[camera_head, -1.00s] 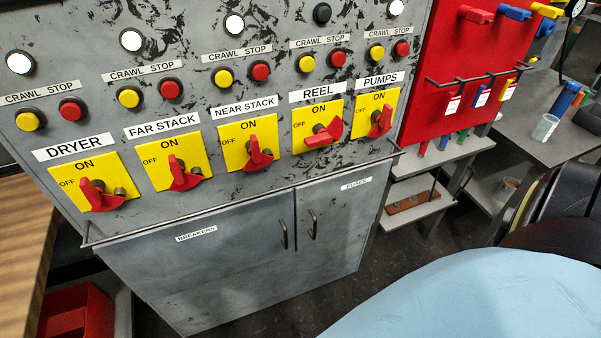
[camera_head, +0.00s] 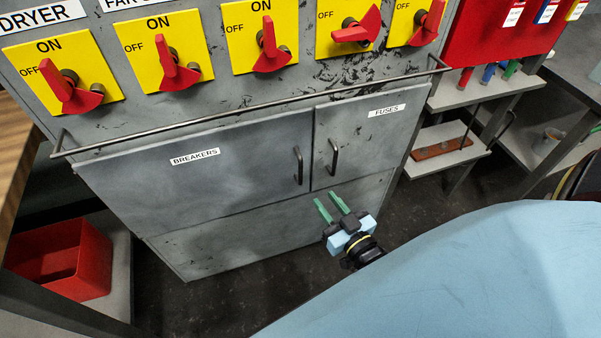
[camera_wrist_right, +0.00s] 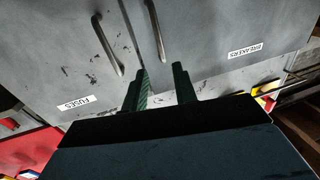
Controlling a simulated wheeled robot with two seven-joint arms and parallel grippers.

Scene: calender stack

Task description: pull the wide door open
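The wide door (camera_head: 200,180), labelled BREAKERS, is shut on the left of the grey cabinet. Its upright dark handle (camera_head: 298,165) is at its right edge. It also shows in the right wrist view, with the door (camera_wrist_right: 220,30) at right and its handle (camera_wrist_right: 155,32) ahead of the fingers. The narrow FUSES door (camera_head: 375,130) beside it is shut, with its own handle (camera_head: 334,157). My right gripper (camera_head: 333,204) is open and empty, with green fingers, below and apart from both handles. My left gripper is not in view.
A thin rail (camera_head: 270,107) runs across the cabinet above the doors, below yellow switch plates with red levers. A red bin (camera_head: 62,258) stands at lower left. A pale blue surface (camera_head: 460,270) fills the lower right. Dark floor is clear before the cabinet.

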